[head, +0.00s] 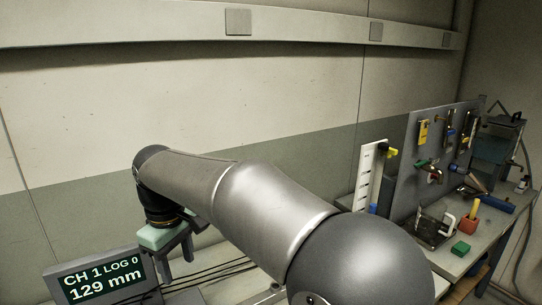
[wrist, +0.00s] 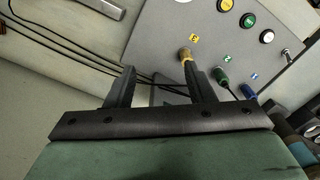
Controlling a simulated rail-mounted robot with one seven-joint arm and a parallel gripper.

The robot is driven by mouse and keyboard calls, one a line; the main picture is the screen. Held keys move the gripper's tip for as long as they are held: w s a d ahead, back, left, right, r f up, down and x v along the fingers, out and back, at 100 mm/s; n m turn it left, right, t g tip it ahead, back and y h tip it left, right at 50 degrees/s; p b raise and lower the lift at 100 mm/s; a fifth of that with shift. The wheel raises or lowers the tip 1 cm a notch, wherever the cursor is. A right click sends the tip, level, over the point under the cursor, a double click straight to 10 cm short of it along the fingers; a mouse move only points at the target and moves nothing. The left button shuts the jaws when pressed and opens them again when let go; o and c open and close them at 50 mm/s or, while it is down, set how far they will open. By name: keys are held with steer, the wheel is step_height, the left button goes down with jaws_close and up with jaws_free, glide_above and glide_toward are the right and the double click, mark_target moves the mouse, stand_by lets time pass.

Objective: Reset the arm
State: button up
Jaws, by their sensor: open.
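My arm stretches across the head view from the lower right to the left. My gripper (head: 178,262) hangs down at its end, under a pale green body, just right of the display. In the wrist view my gripper (wrist: 159,72) is open, with its two dark fingers well apart and nothing held between them. A yellow plug (wrist: 185,54) shows close by the right fingertip; whether they touch cannot be told.
A display (head: 100,282) reads CH 1, LOG 0, 129 mm. A grey panel (wrist: 205,45) carries buttons, a green plug (wrist: 222,78) and a blue plug (wrist: 248,91). Dark cables run behind the fingers. A workbench (head: 485,232) with a tool board (head: 405,175) stands at right.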

steer(key=d+f+m, duration=0.2)
steer(key=d+m, duration=0.2)
steer(key=d, duration=1)
steer(key=s+d+f+m, duration=0.4)
steer(key=s+d, duration=0.4)
steer(key=d, duration=0.3)
steer(key=s+d+f+m, duration=0.5)
steer(key=s+d+f, duration=0.1)
steer(key=d, duration=0.5)
steer(key=shift+s+m, duration=0.3)
steer(key=shift+s, duration=0.55)
steer(key=shift+f, duration=0.2)
steer(key=f+b, duration=0.3)
steer(key=shift+a, duration=0.25)
steer(key=shift+w, duration=0.1)
